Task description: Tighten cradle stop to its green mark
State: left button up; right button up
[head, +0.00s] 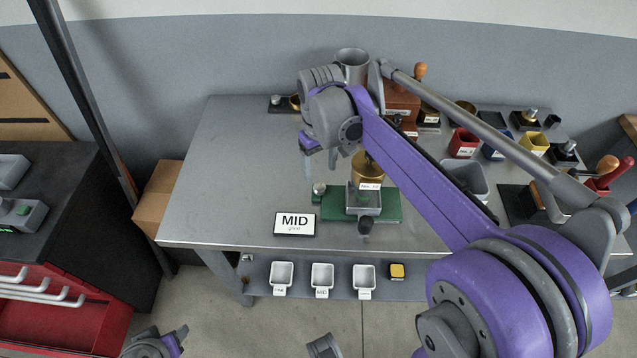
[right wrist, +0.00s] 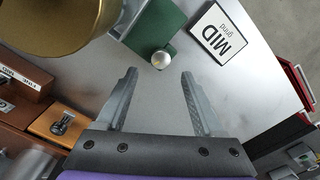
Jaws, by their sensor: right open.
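A green base (head: 390,206) stands near the front middle of the table, with a clear cradle block and a brass vessel (head: 367,168) on it. A dark knob (head: 365,226) sticks out at its front. A small silver knob (head: 319,188) stands at its left end; it also shows in the right wrist view (right wrist: 162,59). I cannot tell which knob is the cradle stop, and I see no separate green mark. My right gripper (head: 306,168) is open and empty above the table; in the right wrist view its fingertips (right wrist: 158,72) point toward the silver knob. My left gripper (head: 176,341) is partly in view at the bottom.
A MID grind sign (head: 295,224) stands just left of the base. Colored bins (head: 464,144) and tools crowd the right. The table's left side is clear.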

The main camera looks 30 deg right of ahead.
aim_at(319, 186)
notch_tip(319, 186, down, 6)
jog(key=shift+b, duration=0.3)
grip_shut()
